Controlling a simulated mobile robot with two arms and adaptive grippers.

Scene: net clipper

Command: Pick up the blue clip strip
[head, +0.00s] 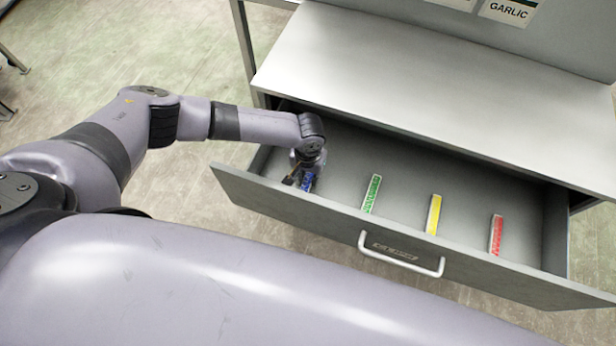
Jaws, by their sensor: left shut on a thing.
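The blue clip strip (308,181) is at the left end of the open drawer, partly hidden by my left gripper (300,180). My left arm reaches in from the left and the gripper points down into the drawer. The gripper is shut on the blue clip strip. I cannot tell whether the strip is touching the drawer floor or lifted. My right gripper is not in view.
The open drawer (400,181) also holds a green strip (371,194), a yellow strip (433,215) and a red strip (496,235), spaced apart. Its front has a white handle (401,260).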

